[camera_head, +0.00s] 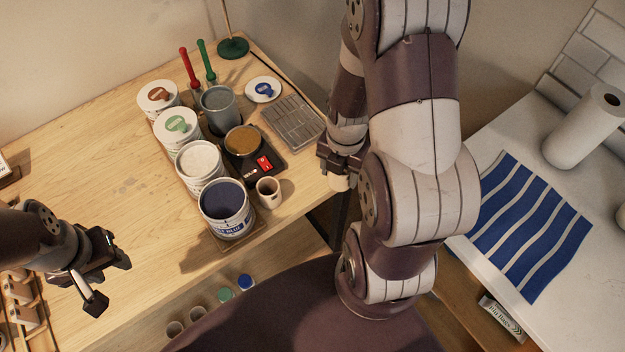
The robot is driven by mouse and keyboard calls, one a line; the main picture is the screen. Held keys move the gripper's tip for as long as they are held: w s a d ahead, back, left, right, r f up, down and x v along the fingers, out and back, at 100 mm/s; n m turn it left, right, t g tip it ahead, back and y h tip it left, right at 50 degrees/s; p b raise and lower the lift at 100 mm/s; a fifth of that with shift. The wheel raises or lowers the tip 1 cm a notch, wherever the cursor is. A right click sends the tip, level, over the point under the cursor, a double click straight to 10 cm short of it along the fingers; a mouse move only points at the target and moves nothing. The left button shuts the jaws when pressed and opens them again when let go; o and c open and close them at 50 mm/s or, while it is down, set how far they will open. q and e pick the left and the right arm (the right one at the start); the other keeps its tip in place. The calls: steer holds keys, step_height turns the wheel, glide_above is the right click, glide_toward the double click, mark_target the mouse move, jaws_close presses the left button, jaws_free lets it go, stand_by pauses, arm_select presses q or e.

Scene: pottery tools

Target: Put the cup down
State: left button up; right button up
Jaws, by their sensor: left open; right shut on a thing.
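My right gripper (340,162) is shut on a small beige cup (339,183), of which only the lower part shows below the fingers. It holds the cup just off the right edge of the wooden table (110,175), over or near the gap before the white counter; its height is hard to tell. My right arm hides much of that area. Another small beige cup (268,192) stands upright on the table, beside the blue-labelled tub. My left gripper (111,283) is open and empty over the table's left front part.
A blue-labelled tub (227,223), several white tubs (199,168), a grey canister (218,108) and a scale (264,163) holding a brown-filled bowl (242,141) crowd the table's right side. A grey grooved tray (293,122) lies behind. The counter holds a striped cloth (530,225) and paper roll (583,128).

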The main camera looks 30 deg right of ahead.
steer(key=w+a+f, duration=0.1)
steer(key=w+f, duration=0.1)
steer(key=w, duration=0.1)
steer(key=w+a+f+p, duration=0.1)
steer(key=w+a+f, duration=0.1)
steer(key=w, duration=0.1)
steer(key=w+a+f+p, duration=0.1)
steer(key=w+f, duration=0.1)
steer(key=w, duration=0.1)
steer(key=shift+w+a+f, duration=0.1)
steer(key=shift+w+a, duration=0.05)
steer(key=shift+w, duration=0.15)
step_height(320, 180, down, 4)
steer(key=shift+w+a+f+p, duration=0.1)
steer(key=shift+f+p, duration=0.05)
steer(key=shift+p, duration=0.65)
steer(key=shift+w, duration=0.1)
steer(key=shift+f, duration=0.15)
steer(key=shift+f+b, duration=0.1)
steer(key=shift+b, duration=0.2)
steer(key=o, duration=1.1)
steer(key=shift+o, duration=0.3)
